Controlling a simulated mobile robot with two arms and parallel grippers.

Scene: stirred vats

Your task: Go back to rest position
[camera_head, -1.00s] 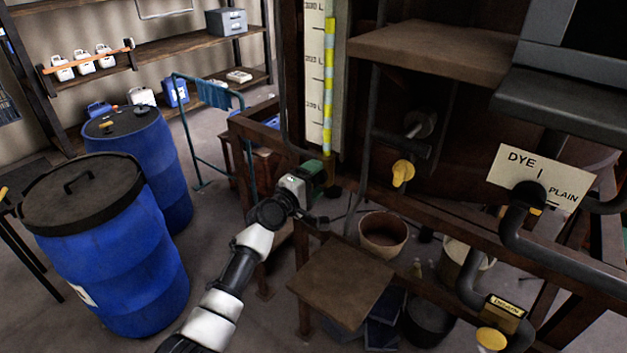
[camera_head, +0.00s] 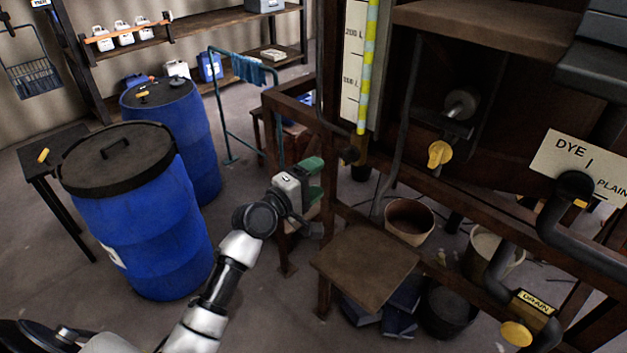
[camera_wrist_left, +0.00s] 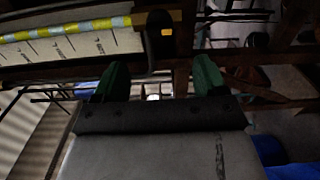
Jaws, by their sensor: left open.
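My left gripper (camera_head: 313,171) has green fingers and is open and empty. It is in the middle of the head view, in front of the dark brown frame (camera_head: 338,208) and below the yellow-striped level gauge (camera_head: 366,70). In the left wrist view its two green fingers (camera_wrist_left: 154,82) stand apart with nothing between them. The white and black left arm reaches up to it from the lower left. My right gripper does not show in either view.
A blue drum with a black lid (camera_head: 143,235) stands left of the arm, with another blue drum (camera_head: 185,130) behind it. A low wooden stool (camera_head: 366,262) is to the right. A yellow valve handle (camera_head: 440,154) and pipes are on the vat. Bare floor (camera_head: 95,285) shows at left.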

